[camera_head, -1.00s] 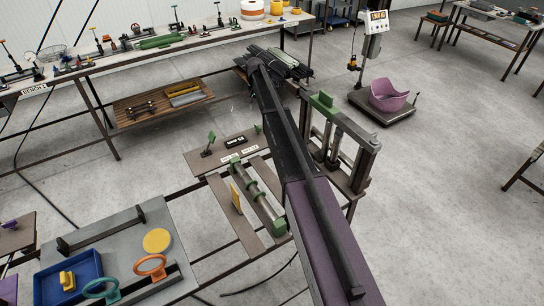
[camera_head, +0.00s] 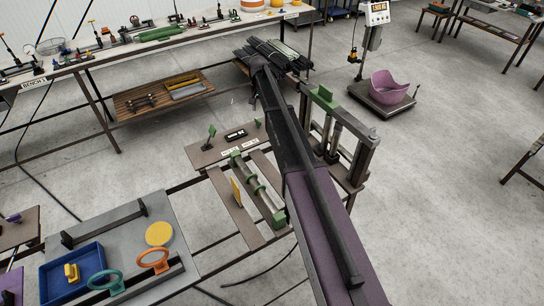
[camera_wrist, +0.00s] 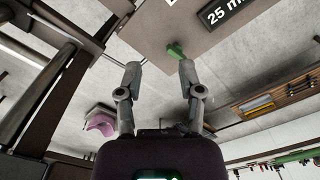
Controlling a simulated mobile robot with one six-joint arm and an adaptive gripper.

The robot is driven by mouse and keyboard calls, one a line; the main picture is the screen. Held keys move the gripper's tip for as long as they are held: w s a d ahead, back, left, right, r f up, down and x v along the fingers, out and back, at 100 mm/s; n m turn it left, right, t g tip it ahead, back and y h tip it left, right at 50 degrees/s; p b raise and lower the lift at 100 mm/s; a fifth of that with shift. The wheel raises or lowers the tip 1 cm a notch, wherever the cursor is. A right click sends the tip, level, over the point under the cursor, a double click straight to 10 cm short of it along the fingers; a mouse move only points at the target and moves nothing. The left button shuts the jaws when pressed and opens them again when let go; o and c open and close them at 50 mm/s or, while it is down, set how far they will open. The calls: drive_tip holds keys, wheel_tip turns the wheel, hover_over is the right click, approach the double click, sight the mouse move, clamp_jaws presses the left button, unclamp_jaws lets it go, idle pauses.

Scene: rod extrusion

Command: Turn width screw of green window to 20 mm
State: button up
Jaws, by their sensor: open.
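A brown plate (camera_head: 205,158) on the frame at centre carries a small dark display (camera_head: 236,135) and a green upright piece (camera_head: 212,130). A second green piece (camera_head: 258,122) stands at its right end. Which green part is the width screw I cannot tell. In the wrist view the display (camera_wrist: 226,12) reads "25 m", cut off by the edge. A green piece (camera_wrist: 175,50) on the plate's edge shows between my open fingers, near the right fingertip. My gripper (camera_wrist: 159,70) holds nothing.
A dark upright frame with a green top part (camera_head: 325,95) stands close right of my arm. A green-ended roller (camera_head: 258,188) lies in front of the plate. A blue tray (camera_head: 75,275) is at lower left; a scale with a purple tub (camera_head: 385,86) stands on open floor.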

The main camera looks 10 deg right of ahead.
drive_tip(key=s+f+b, duration=0.2)
drive_tip(key=s, duration=0.9)
drive_tip(key=s+f+b, duration=0.3)
drive_tip(key=s, duration=0.8)
drive_tip(key=shift+s, duration=0.3)
drive_tip(key=shift+s+f, duration=0.1)
drive_tip(key=shift+f, duration=0.05)
drive_tip(key=s+f+n+b, duration=0.1)
drive_tip(key=s+n+b, duration=0.1)
drive_tip(key=s, duration=0.5)
drive_tip(key=s+f+n+b, duration=0.1)
drive_tip(key=s+f+n, duration=0.1)
drive_tip(key=s, duration=0.6)
drive_tip(key=shift+s+f+n+b, duration=0.3)
drive_tip(key=shift+n+b, duration=0.05)
drive_tip(key=shift+n, duration=0.05)
drive_tip(key=shift+s, duration=0.1)
